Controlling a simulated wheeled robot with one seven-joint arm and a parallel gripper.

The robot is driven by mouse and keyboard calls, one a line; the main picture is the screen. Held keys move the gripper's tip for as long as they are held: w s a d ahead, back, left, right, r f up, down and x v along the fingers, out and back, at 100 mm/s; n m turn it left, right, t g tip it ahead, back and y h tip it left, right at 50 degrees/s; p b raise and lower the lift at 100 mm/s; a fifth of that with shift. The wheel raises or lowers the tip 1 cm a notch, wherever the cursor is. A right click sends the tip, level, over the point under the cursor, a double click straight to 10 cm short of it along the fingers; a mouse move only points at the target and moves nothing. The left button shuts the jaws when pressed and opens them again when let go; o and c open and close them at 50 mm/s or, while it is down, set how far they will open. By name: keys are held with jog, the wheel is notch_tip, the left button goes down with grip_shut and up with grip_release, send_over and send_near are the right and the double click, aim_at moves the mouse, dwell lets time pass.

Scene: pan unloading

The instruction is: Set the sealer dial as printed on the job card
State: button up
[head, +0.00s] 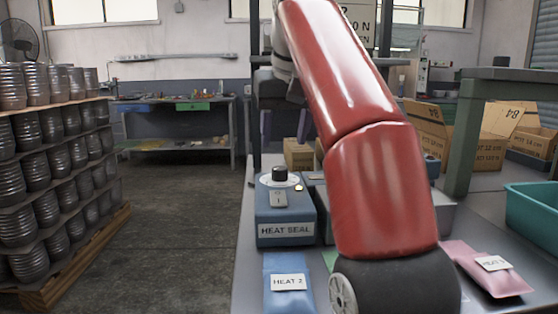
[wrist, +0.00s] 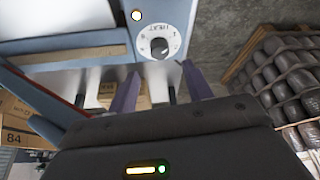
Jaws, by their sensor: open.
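The blue heat sealer (head: 286,216) stands on the bench, left of my red arm, with "HEAT SEAL" on its front. In the wrist view the dial (wrist: 159,48) shows a pale pointer mark and small print too fine to read surely. My gripper (wrist: 159,70) is open and empty, its purple fingers to either side below the dial, apart from the knob. I cannot identify a job card.
A blue packet (head: 287,301) labelled "HEAT 2" lies before the sealer. A pink packet (head: 478,258) with a partly unreadable "HEAT" label lies right of my arm. A teal bin (head: 533,212) and cardboard boxes (head: 480,148) stand right. A stacked pallet (head: 60,258) stands left across open floor.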

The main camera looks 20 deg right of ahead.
aim_at(279, 168)
jog(key=shift+x, duration=3.6)
jog(key=c, duration=1)
jog(key=shift+o, duration=0.2)
jog(key=shift+a+m, duration=0.1)
jog(key=shift+m, duration=0.3)
jog(key=m+h, duration=0.2)
jog(key=m, duration=0.2)
jog(key=shift+a+m, duration=0.15)
jog(key=shift+m, duration=0.15)
jog(key=m+g+h, duration=0.1)
jog(key=m, duration=0.3)
jog(key=shift+m+h, duration=0.3)
